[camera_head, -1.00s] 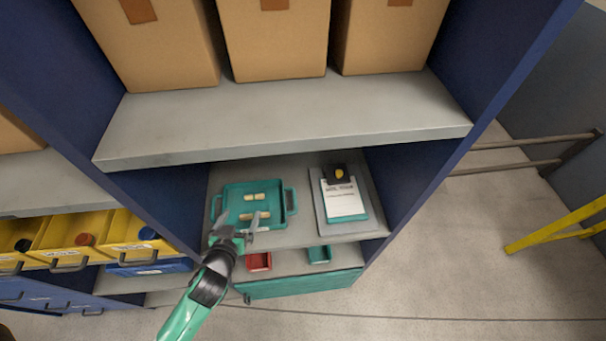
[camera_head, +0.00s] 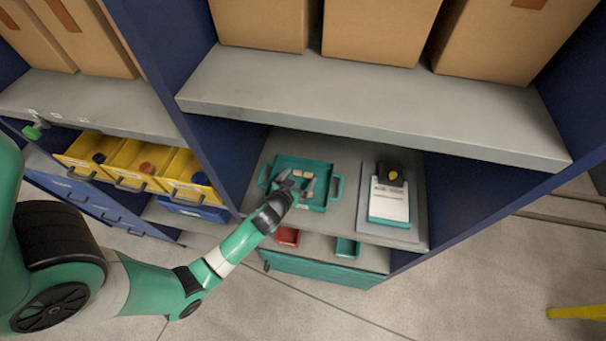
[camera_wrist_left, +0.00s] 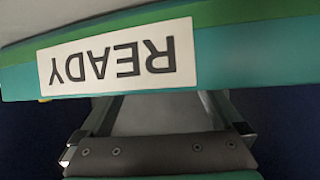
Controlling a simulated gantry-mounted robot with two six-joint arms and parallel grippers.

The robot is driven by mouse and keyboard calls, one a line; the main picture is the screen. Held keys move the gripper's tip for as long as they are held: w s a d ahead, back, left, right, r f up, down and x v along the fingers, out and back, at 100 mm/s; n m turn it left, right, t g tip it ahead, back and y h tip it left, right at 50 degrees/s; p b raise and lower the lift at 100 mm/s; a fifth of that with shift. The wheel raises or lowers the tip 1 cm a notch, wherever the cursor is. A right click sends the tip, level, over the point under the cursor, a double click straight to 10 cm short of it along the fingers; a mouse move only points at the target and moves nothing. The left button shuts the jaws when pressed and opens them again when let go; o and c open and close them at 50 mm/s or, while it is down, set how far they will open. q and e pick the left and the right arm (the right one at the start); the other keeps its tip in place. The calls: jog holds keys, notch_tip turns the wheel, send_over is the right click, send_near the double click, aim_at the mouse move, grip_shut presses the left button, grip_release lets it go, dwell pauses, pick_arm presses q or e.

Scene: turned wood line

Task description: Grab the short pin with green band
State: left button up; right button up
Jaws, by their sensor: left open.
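A teal tray (camera_head: 318,207) with handles stands on the middle shelf. A few small pale wooden pins (camera_head: 302,174) lie in it, partly hidden by my gripper; I cannot make out a green band. My left gripper (camera_head: 297,184) is open at the tray's near left part, close to the pins. In the left wrist view, the tray's wall with an upside-down READY label (camera_wrist_left: 120,62) fills the top, in front of the open fingers (camera_wrist_left: 158,108). No pin shows in that view. My right gripper is not in view.
Red (camera_head: 288,236) and teal (camera_head: 347,248) bins sit below. Yellow bins (camera_head: 135,158) stand left, beyond a blue upright.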

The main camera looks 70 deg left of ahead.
pick_arm(q)
jog(key=shift+x, duration=0.95)
jog(key=shift+s, duration=0.1)
jog(key=c, duration=1.1)
jog(key=shift+r, duration=0.1)
